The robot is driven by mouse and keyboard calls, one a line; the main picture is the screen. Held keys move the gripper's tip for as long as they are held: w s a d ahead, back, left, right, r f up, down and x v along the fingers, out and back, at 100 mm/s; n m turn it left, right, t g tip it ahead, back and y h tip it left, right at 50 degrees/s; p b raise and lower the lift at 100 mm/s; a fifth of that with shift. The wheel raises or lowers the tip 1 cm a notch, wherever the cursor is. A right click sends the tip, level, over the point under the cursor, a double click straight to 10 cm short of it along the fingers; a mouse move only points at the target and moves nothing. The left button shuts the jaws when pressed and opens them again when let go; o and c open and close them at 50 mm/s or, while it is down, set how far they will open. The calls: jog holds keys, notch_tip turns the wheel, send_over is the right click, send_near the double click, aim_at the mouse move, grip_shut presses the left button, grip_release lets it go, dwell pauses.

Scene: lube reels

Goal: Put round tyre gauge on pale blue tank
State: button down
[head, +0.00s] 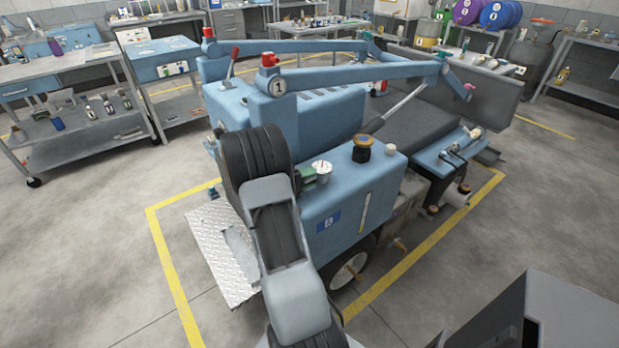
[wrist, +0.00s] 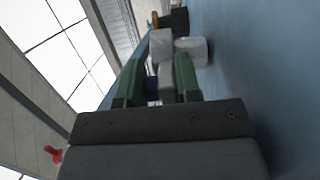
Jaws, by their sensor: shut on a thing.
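The pale blue tank (head: 352,205) is the box-shaped body in front of my arm in the head view. My gripper (head: 310,173) has green fingers and is at the left end of the tank's top. It is shut on the round tyre gauge (head: 321,168), a small piece with a white dial facing up. The gauge is at or just above the tank top; I cannot tell if it touches. In the wrist view, pale grey parts (wrist: 162,45) show between and beyond the green fingers (wrist: 160,78). The tank's blue surface (wrist: 250,70) fills the right side.
A black and copper filler cap (head: 362,149) and a small white knob (head: 390,150) stand on the tank top, right of the gauge. Blue boom arms (head: 350,74) with red ends cross behind. A blue side shelf (head: 445,150) holds small items.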

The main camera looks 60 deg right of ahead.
jog(key=shift+f, duration=0.25)
jog(key=c, duration=0.7)
grip_release()
jog(key=shift+c, duration=0.2)
jog(key=b+v, duration=0.2)
jog(key=v, duration=1.2)
